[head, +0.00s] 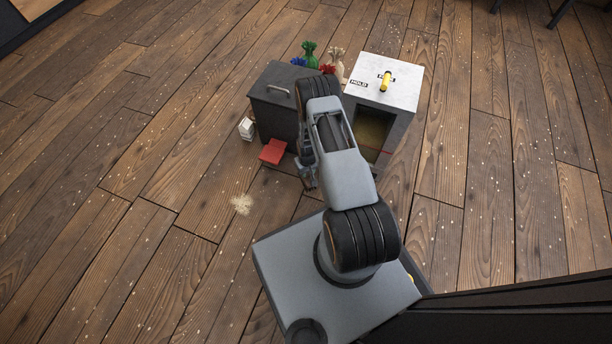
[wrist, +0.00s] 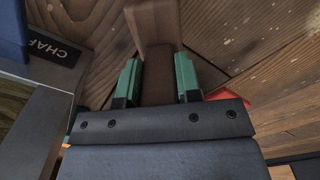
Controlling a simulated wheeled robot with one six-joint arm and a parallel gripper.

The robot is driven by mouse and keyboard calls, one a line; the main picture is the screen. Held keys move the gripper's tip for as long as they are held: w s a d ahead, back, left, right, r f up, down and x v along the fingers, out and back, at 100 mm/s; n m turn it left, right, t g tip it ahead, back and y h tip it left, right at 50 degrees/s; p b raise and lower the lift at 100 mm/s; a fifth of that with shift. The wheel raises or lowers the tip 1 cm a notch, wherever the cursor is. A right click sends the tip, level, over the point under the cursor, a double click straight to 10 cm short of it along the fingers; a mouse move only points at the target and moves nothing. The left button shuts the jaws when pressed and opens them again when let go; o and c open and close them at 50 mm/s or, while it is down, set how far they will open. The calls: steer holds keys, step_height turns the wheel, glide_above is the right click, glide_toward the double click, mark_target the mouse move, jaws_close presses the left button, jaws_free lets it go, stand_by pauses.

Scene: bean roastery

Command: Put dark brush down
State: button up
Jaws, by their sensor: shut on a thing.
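My gripper (wrist: 158,80) shows in the wrist view with two green fingers. They are shut on the dark brush (wrist: 153,22), a brown wooden piece with a darker brown part between the fingers. Its far end runs out of the top of the picture. Wooden floor shows behind it. In the head view my gripper is small and dark beside my arm, and the brush cannot be made out there.
A red object (head: 272,151), a small white box (head: 247,128) and a pale pile (head: 241,204) are on the floor. The left floor is mostly clear.

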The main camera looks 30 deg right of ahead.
steer(key=shift+w+a+f+b, duration=0.15)
steer(key=shift+f+b, duration=0.25)
steer(key=shift+f, duration=0.55)
steer(key=shift+w+d+f+b, duration=0.1)
steer(key=shift+f+b, duration=0.25)
steer(key=shift+f, duration=0.55)
steer(key=shift+f, duration=0.15)
steer(key=o, duration=0.9)
